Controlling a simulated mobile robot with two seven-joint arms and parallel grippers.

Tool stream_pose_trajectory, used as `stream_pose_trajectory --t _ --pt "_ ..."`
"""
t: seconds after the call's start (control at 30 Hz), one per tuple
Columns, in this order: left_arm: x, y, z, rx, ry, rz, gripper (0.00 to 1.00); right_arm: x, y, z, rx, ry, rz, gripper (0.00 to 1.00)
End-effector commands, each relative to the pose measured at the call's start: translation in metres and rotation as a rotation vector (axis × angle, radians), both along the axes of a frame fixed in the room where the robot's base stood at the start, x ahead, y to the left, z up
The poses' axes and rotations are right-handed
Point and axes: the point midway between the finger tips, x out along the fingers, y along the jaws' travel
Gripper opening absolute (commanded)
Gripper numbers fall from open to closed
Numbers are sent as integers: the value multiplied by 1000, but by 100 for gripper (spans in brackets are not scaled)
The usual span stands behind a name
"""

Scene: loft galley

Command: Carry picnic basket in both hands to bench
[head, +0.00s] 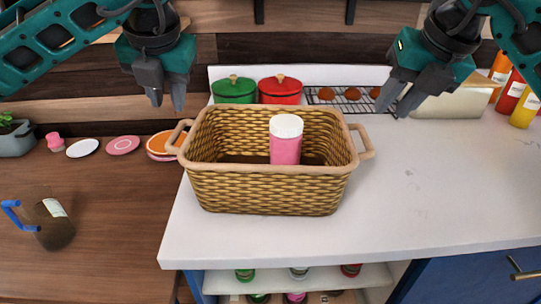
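The woven tan picnic basket (265,190) stands upright on the white counter (440,190), near its left edge. It has a loop handle at each end, and a pink jar with a white lid (286,148) stands inside it. My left gripper (167,104) is open and empty, above and just left of the left handle. My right gripper (391,112) is open and empty, above and right of the right handle. Neither gripper touches the basket. I cannot tell which surface is the bench.
A green pot (234,90), a red pot (280,90) and a rack (340,100) stand behind the basket. Bottles (524,108) stand at the far right. The brown wooden surface (110,220) at left holds plates and a dark jug (48,225). The counter right of the basket is clear.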

Motion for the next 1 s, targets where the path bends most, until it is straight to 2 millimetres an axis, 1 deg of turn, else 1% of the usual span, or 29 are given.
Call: stream_pose_trajectory --t 0.23,0.37,0.47,0.8,1.0 --pt "0 0 -2 -1 1 -1 28 0 0 -1 0 0 0 28" --pt "3 1 -10 -3 3 -1 28 3 2 -9 0 3 1 28" --pt "9 4 -23 -2 4 0 28 9 4 -23 1 5 1 28" --pt "34 16 -83 -1 5 -2 28 34 17 -82 1 4 0 28" --pt "44 21 -107 -2 3 -3 28 44 22 -107 1 3 0 28"
